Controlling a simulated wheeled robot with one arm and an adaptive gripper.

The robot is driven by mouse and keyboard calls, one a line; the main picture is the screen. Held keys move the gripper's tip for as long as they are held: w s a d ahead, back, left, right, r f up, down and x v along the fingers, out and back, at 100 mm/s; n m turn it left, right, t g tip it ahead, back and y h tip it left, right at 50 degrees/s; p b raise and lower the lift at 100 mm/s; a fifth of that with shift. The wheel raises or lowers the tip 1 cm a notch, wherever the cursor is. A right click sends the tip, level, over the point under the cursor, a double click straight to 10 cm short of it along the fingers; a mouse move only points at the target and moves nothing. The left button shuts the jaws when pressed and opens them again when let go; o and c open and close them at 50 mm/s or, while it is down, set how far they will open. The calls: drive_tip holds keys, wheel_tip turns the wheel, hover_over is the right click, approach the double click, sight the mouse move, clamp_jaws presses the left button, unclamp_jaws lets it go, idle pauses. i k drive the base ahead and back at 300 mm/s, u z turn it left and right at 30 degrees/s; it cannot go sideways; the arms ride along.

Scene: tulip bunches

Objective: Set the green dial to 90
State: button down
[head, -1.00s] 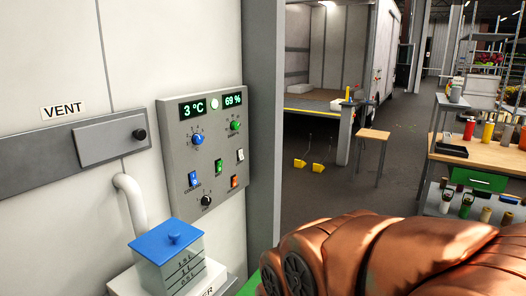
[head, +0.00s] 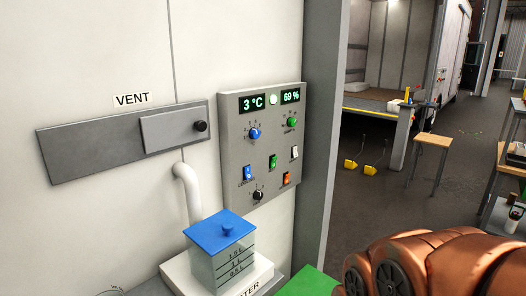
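The green dial (head: 292,122) sits at the upper right of a grey control panel (head: 233,180) on the wall, under a display (head: 291,96) reading 69 %. Small scale marks surround the dial, too small to read. A blue dial (head: 254,133) is to its left, under a display (head: 254,103) reading 3 °C. My copper-coloured arm shows at the lower right, apart from the panel. My gripper is not in view.
The panel also holds a black knob (head: 258,195) and blue, green, orange and white switches. Below stands a clear water container (head: 222,264) with a blue lid. A vent slider (head: 172,132) is at left. A grey post (head: 322,150) stands right of the panel.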

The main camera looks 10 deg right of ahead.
sight(291, 123)
drive_tip(key=z, duration=1.5)
drive_tip(key=i, duration=0.7)
drive_tip(key=u, duration=2.3)
